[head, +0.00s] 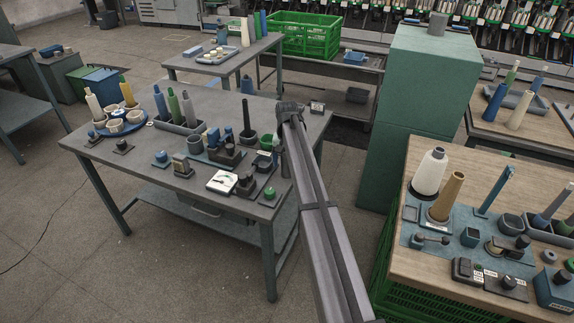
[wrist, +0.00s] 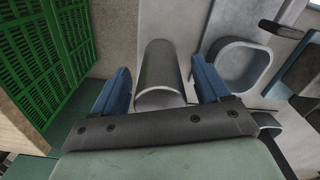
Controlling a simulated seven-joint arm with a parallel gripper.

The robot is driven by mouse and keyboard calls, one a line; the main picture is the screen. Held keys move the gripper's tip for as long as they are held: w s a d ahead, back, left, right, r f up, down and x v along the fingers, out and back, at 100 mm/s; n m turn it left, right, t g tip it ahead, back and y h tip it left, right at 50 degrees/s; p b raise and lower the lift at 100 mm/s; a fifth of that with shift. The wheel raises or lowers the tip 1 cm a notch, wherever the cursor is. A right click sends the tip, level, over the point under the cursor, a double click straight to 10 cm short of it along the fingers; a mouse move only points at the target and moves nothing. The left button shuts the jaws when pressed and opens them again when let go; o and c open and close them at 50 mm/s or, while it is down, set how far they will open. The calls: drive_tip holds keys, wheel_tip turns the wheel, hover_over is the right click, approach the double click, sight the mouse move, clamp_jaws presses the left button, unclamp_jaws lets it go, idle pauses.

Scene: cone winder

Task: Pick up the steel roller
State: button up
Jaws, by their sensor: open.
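In the wrist view a plain grey metal cylinder, which looks like the steel roller (wrist: 160,72), shows between the two blue fingers of my gripper (wrist: 161,68). The fingers are open, one on each side of it, with a gap to both. I cannot tell how far it lies beyond the fingertips, or whether it stands or lies. In the head view my arm reaches over the right end of the grey workbench (head: 205,100). My arm hides my fingers there, and I cannot make out the roller.
A grey square cup (wrist: 238,65) is close to the right finger in the wrist view. A green crate (wrist: 40,60) is at the left. In the head view, meters, cups and bobbins crowd the bench, and a green cabinet (head: 425,90) stands right of my arm.

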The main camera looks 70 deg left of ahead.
drive_tip(key=shift+f, duration=0.2)
drive_tip(key=c, duration=1.3)
